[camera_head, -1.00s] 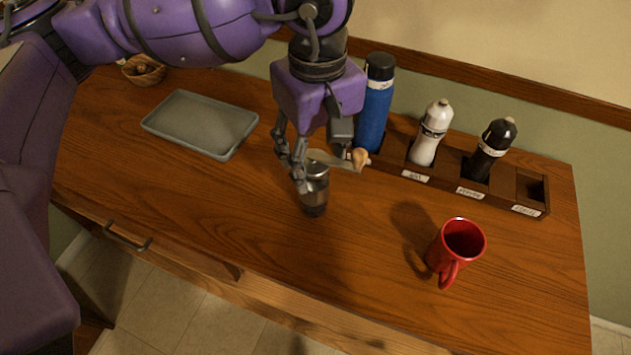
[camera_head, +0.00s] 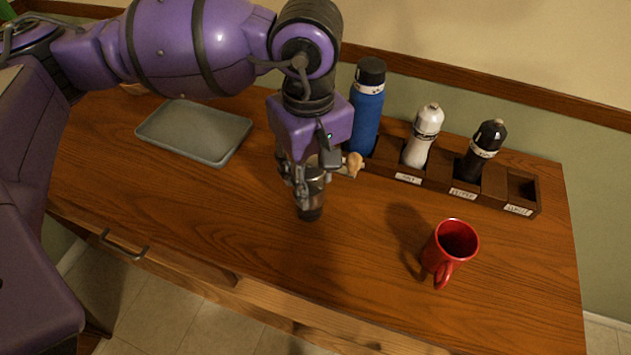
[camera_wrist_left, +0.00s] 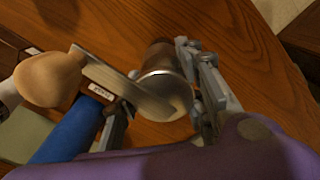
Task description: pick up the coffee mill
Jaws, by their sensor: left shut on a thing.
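The coffee mill (camera_head: 311,197) is a steel and dark cylinder with a crank arm and a wooden knob (camera_head: 355,164). It stands upright on the counter in the head view. My left gripper (camera_head: 312,178) comes down over it and is shut on its upper body, one finger on each side. In the left wrist view the mill (camera_wrist_left: 160,62) lies between the fingers, with its crank and knob (camera_wrist_left: 48,80) reaching out to the left. The gripper hides part of the mill's top. My right gripper is in neither view.
A wooden rack (camera_head: 438,178) behind holds a white mill (camera_head: 422,138) and a black mill (camera_head: 480,150); its right slot is empty. A blue bottle (camera_head: 366,110) stands close behind the gripper. A red mug (camera_head: 450,250) is at right, a grey tray (camera_head: 195,131) at left.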

